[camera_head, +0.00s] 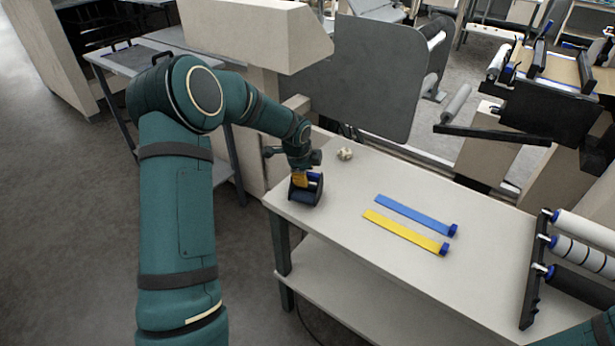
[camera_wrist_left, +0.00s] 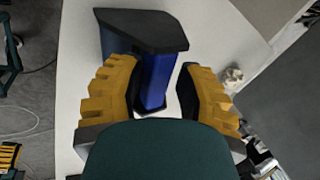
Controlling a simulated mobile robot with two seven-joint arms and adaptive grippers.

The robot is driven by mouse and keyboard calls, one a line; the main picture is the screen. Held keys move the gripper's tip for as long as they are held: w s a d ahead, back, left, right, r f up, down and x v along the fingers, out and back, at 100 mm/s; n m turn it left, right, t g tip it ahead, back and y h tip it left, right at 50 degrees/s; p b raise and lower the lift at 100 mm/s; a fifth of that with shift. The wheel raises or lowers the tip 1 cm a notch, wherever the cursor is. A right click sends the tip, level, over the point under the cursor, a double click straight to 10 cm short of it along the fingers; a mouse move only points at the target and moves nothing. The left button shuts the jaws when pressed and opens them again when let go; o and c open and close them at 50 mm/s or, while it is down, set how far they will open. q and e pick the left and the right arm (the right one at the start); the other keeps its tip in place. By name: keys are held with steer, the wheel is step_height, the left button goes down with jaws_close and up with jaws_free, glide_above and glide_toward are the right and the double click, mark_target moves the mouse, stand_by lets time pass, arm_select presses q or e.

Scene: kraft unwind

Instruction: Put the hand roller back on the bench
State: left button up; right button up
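The hand roller (camera_head: 308,192), dark with a blue part, is at the left end of the light bench (camera_head: 350,222), close to its front edge. It appears to rest on the bench top. In the left wrist view, its blue part (camera_wrist_left: 157,80) and black end (camera_wrist_left: 145,30) show ahead of my left gripper (camera_wrist_left: 158,92). The yellow fingers stand apart on either side of the blue part, with a gap on the right finger's side. In the head view, my left gripper (camera_head: 300,178) is right over the roller and partly hides it. My right gripper is out of the picture.
A blue strip (camera_head: 412,213) and a yellow strip (camera_head: 402,231) lie mid-bench. A small pale crumpled item (camera_head: 345,154) lies near the back edge. A black rack with rollers (camera_head: 535,270) stands at the right. A grey panel (camera_head: 375,80) rises behind the bench.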

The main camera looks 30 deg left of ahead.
mark_target(302, 191)
arm_select(q)
steer(key=p+v, duration=0.1)
steer(key=v, duration=0.6)
steer(key=shift+r, duration=0.2)
steer(key=shift+w+d, duration=0.1)
steer(key=shift+w, duration=0.05)
